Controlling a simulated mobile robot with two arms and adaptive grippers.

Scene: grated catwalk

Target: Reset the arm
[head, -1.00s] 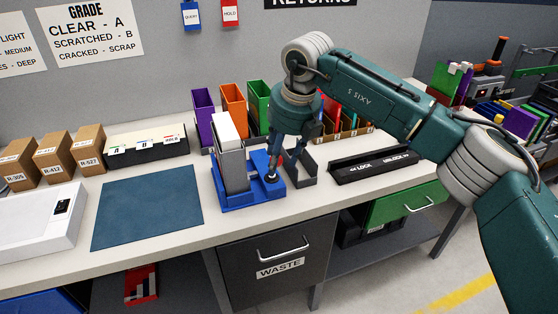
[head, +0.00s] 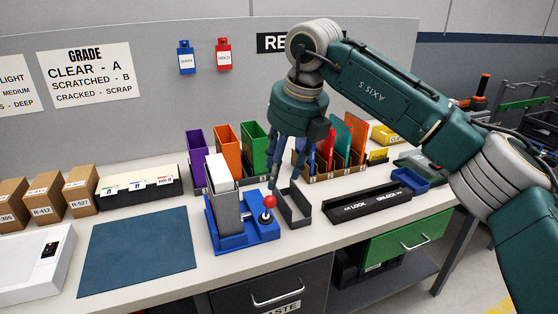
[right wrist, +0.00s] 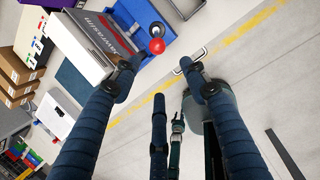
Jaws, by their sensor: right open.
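A blue fixture (head: 262,232) stands on the bench in the head view, with a tall grey-and-white box (head: 226,205) upright in it. A short lever with a red ball knob (head: 270,201) rises from its right part. My right gripper (head: 287,183) is open and empty, its fingers pointing down just above and beside the knob. In the right wrist view the open fingers (right wrist: 162,70) show with the red knob (right wrist: 157,46) beyond them, apart from them. The blue base (right wrist: 152,16) and the lettered box (right wrist: 104,36) also show there. My left gripper is not in view.
Purple, orange and green bins (head: 227,150) stand behind the fixture. A grey open tray (head: 296,208) and a black lock/unlock bar (head: 366,205) lie to its right. A blue mat (head: 138,252) lies left, bare. Boxes (head: 46,199) stand farther left.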

